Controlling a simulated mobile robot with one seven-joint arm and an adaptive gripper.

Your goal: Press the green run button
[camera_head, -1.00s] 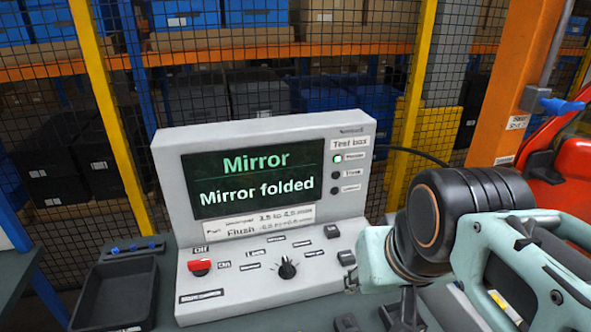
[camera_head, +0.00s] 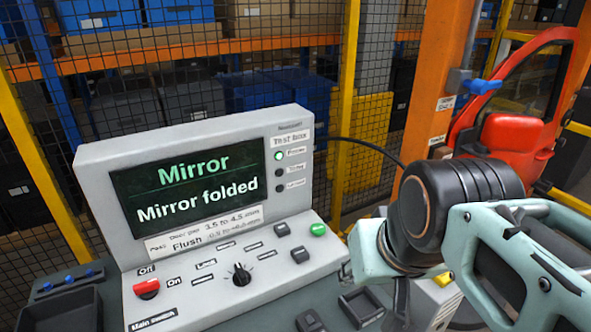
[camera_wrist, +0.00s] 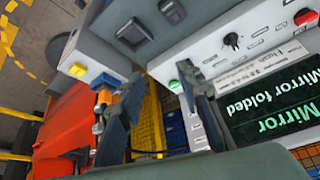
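The green run button (camera_head: 318,229) is a small round cap at the right end of the sloped panel of the grey test box (camera_head: 96,170). In the wrist view the green button (camera_wrist: 174,86) shows beside the tip of the right-hand finger; I cannot tell whether they touch. My gripper (camera_wrist: 160,76) has its two dark fingers apart, with nothing between them. In the head view my wrist is right of the test box, and my fingertips are mostly hidden. The screen (camera_head: 195,190) reads "Mirror" and "Mirror folded", and the top indicator lamp is green.
A red main switch (camera_head: 146,288) and a black knob (camera_head: 242,274) sit on the panel. A dark tray (camera_head: 62,312) lies at the left. A mesh fence with yellow posts stands behind. A red car door with mirror (camera_head: 510,135) is at the right.

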